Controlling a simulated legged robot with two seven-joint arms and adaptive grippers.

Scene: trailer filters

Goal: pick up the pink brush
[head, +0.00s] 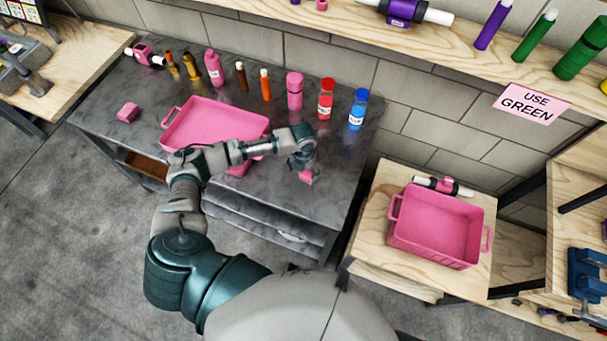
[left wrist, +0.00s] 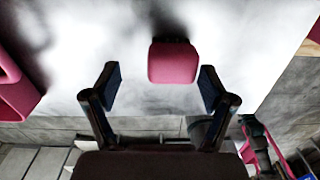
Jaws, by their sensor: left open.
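A small pink block-shaped thing, which I take for the pink brush (head: 307,177), is on the grey table just below my left gripper (head: 302,163). In the left wrist view the brush (left wrist: 173,62) shows as a rounded pink block ahead of the fingertips, roughly between them and slightly right of centre. My left gripper (left wrist: 160,86) is open, with nothing between its fingers. Another small pink block (head: 128,112) lies at the table's left. My right gripper is not in view.
A pink tray (head: 185,148) sits on the grey table (head: 335,180), left of the gripper and partly behind my arm. Several bottles, including a red one (head: 326,100) and a blue one (head: 358,110), line the back. A pink bin (head: 440,258) stands on the wooden table at right.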

